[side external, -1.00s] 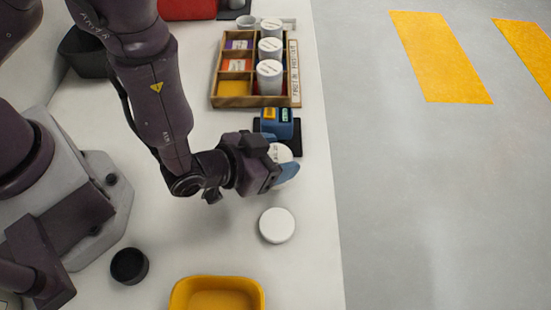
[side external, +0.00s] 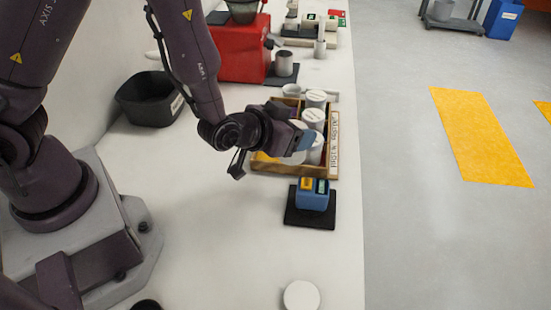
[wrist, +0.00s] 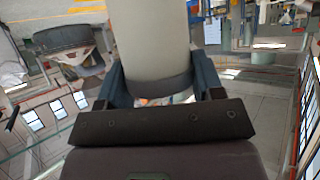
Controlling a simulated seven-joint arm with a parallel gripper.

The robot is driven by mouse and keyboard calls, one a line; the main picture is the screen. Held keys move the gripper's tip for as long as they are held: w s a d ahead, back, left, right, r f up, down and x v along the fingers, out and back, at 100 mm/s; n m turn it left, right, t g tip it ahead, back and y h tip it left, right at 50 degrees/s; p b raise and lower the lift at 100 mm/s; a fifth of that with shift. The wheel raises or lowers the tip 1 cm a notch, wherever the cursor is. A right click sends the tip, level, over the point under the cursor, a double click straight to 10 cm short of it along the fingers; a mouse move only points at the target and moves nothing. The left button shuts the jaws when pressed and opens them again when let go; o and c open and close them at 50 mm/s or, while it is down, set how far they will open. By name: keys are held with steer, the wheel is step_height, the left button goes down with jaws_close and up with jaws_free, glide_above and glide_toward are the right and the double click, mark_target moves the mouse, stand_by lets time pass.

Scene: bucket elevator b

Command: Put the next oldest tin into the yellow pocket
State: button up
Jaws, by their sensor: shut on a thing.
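My gripper (side external: 302,142) is shut on a pale, white-topped tin (side external: 294,158), over the front part of the wooden tray (side external: 295,172). In the wrist view the tin (wrist: 152,40) stands between the two blue fingers as a plain pale cylinder. A sliver of the yellow pocket (side external: 263,157) shows at the tray's front left, just left of the held tin. My gripper hides the other left-hand pockets. Three white-lidded tins, at the back (side external: 316,98), middle (side external: 314,116) and front (side external: 316,148), stand in the tray's right column. I cannot tell whether the held tin touches the tray.
A blue device (side external: 312,195) on a black pad stands in front of the tray. A white round disc (side external: 301,295) lies nearer on the table. A black bin (side external: 150,100) is at left, and a red machine (side external: 240,50) behind. The table's right edge runs close beside the tray.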

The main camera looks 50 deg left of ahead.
steer(key=w+a, duration=0.2)
steer(key=a, duration=1)
steer(key=shift+d+f+m+h, duration=0.4)
steer(key=shift+f+m+h, duration=0.25)
steer(key=shift+f, duration=0.75)
steer(key=shift+d+f+m+h, duration=0.5)
steer(key=shift+f+h, duration=0.2)
steer(key=shift+f, duration=0.75)
steer(key=shift+d+f+m+h, duration=0.35)
steer(key=shift+f+m+h, duration=0.3)
steer(key=shift+f, duration=0.75)
steer(key=shift+g, duration=0.3)
steer(key=shift+f, duration=0.15)
steer(key=o, duration=1)
